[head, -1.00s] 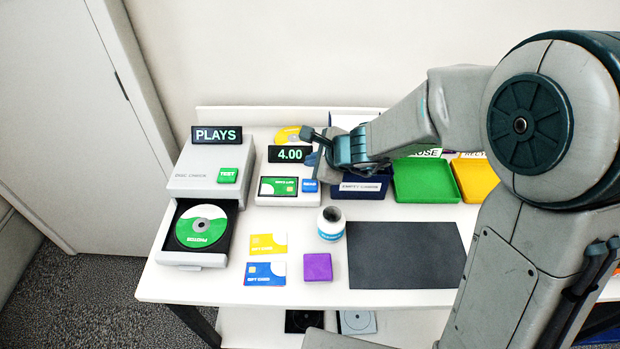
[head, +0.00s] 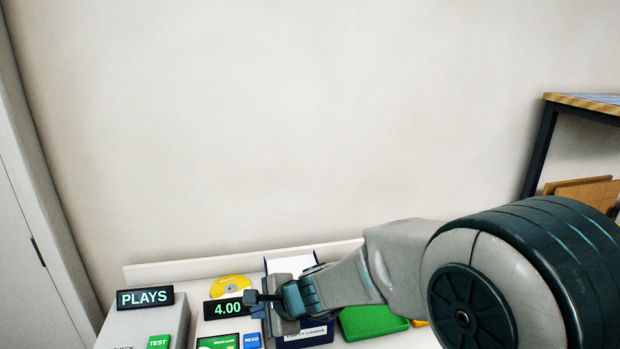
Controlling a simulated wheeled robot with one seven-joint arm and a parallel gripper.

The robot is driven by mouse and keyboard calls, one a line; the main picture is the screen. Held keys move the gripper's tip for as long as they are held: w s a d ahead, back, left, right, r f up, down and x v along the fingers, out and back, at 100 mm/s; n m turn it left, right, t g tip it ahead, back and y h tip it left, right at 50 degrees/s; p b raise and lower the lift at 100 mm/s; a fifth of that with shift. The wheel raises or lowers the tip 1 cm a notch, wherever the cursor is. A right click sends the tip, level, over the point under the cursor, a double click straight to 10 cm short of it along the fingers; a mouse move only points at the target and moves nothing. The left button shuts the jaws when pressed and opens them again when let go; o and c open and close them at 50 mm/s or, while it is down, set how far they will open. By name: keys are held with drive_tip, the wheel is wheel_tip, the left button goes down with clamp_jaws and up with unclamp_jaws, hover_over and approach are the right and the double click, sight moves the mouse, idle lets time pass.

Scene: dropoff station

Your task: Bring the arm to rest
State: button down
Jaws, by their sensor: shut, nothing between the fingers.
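My gripper (head: 258,297) is at the bottom middle of the head view, at the end of my arm reaching in from the right. It is shut with nothing between its fingers. It is over the back part of the white table (head: 190,268), beside the card reader's display showing 4.00 (head: 228,309) and in front of part of the dark blue tray labelled for empty cards (head: 308,334). I cannot tell its exact height above them.
The disc checker (head: 143,327) with a PLAYS display (head: 146,298) stands at left. A yellow disc (head: 230,287) lies behind the reader. A green tray (head: 372,324) is right of the gripper. A dark-framed shelf (head: 545,140) stands far right. The wall above is bare.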

drive_tip(key=s+d+r+n+h, duration=0.1)
drive_tip(key=s+d+n, duration=0.3)
drive_tip(key=d, duration=0.5)
drive_tip(key=s+d+r+n+g+h, duration=0.1)
drive_tip(key=s+d+r+n+h, duration=0.1)
drive_tip(key=s+d+n+h, duration=0.2)
drive_tip(key=s+d+r+n+g+h, duration=0.1)
drive_tip(key=s+d+n+h, duration=0.1)
drive_tip(key=s+d+n, duration=0.3)
drive_tip(key=s+d, duration=0.4)
drive_tip(key=d, duration=0.4)
drive_tip(key=shift+s+d+r+h, duration=0.3)
drive_tip(key=shift+r+h, duration=0.05)
drive_tip(key=shift+h, duration=0.05)
